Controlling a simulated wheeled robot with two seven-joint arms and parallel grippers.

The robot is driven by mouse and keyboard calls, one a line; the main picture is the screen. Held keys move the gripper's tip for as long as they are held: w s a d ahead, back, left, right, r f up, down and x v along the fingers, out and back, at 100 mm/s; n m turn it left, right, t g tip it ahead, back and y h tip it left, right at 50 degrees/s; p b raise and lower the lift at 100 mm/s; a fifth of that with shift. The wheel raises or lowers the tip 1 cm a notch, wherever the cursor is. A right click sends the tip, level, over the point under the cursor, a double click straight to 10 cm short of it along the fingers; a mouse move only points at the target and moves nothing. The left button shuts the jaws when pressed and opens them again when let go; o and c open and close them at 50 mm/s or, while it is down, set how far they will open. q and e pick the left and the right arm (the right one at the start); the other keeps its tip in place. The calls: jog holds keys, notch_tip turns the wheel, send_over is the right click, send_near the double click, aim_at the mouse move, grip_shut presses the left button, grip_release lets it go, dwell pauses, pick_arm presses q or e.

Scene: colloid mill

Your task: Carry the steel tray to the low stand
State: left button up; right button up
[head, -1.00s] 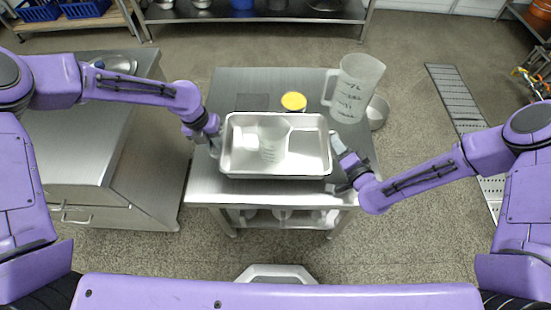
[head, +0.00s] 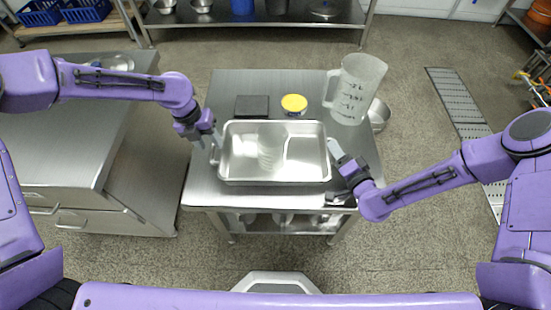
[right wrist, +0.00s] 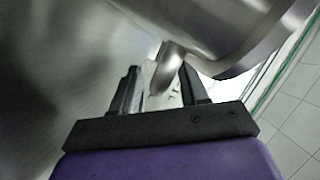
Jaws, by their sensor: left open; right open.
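The steel tray (head: 272,181), rectangular and shiny, is level over the front half of a low steel stand (head: 215,192) with a lower shelf. It appears to rest on the top. My left gripper (head: 214,142) is open at the tray's left end, fingers pointing down beside the rim. My right gripper (head: 338,152) is open at the right end. In the right wrist view its fingers (right wrist: 160,90) stand either side of the tray's end handle (right wrist: 168,68). The exact left finger contact is too small to tell.
Behind the tray are a dark square block (head: 252,106), a yellow-topped container (head: 294,104) and a clear measuring jug (head: 357,90), with a metal bowl (head: 378,115) beside it. A steel counter (head: 60,145) stands left. A floor grate (head: 455,100) runs at right.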

jog(key=shift+s+d, duration=0.1)
jog(key=shift+s, duration=0.2)
jog(key=v, duration=1.1)
jog(key=shift+s+r, duration=0.15)
jog(key=shift+s, duration=0.05)
pick_arm(q)
jog(key=r, duration=0.3)
jog(key=shift+a+r, duration=0.15)
jog(key=shift+a, duration=0.25)
